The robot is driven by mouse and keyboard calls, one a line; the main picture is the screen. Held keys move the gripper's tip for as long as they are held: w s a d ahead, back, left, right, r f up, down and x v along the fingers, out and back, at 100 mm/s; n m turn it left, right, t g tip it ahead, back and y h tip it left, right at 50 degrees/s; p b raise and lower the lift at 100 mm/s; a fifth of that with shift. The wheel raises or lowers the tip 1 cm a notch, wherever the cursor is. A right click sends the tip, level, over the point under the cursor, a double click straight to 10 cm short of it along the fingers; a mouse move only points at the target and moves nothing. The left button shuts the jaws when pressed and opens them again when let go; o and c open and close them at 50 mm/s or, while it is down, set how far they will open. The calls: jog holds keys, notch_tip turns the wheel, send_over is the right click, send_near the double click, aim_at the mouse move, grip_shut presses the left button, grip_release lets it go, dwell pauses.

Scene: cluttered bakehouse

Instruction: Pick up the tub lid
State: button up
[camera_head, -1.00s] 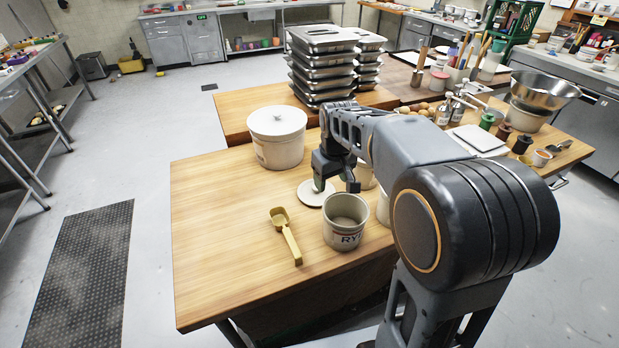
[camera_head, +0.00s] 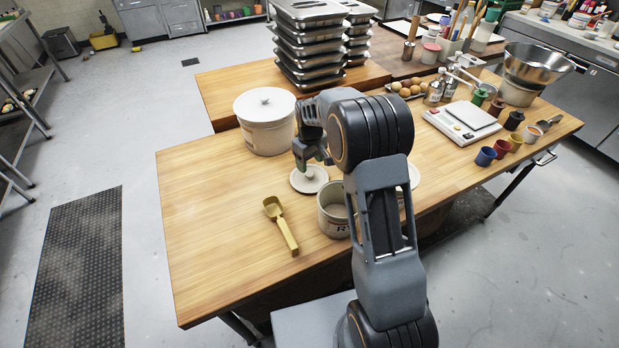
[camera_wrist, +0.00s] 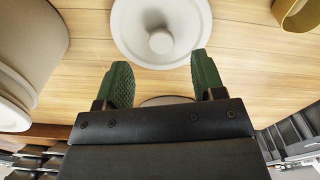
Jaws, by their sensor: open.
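The tub lid, a round off-white disc with a knob, lies flat on the wooden table in the head view (camera_head: 300,186). It also shows at the top of the wrist view (camera_wrist: 186,25), its knob near the middle. My gripper (camera_wrist: 160,70) is open, its green-padded fingers apart. The lid's knob lies beyond the fingertips in that view, roughly in line with the gap between them. In the head view my gripper (camera_head: 308,165) is over the lid's back part. The wrist view does not show clearly how high the fingers are above it.
An open tub (camera_head: 331,216) stands in front of the lid, partly behind my arm. A yellow scoop (camera_head: 281,228) lies left of it. A large lidded white tub (camera_head: 265,130) stands behind.

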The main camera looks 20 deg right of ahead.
aim_at(310, 173)
jog(key=shift+f+p, duration=0.8)
jog(key=shift+f, duration=1.95)
jog(key=c, duration=1)
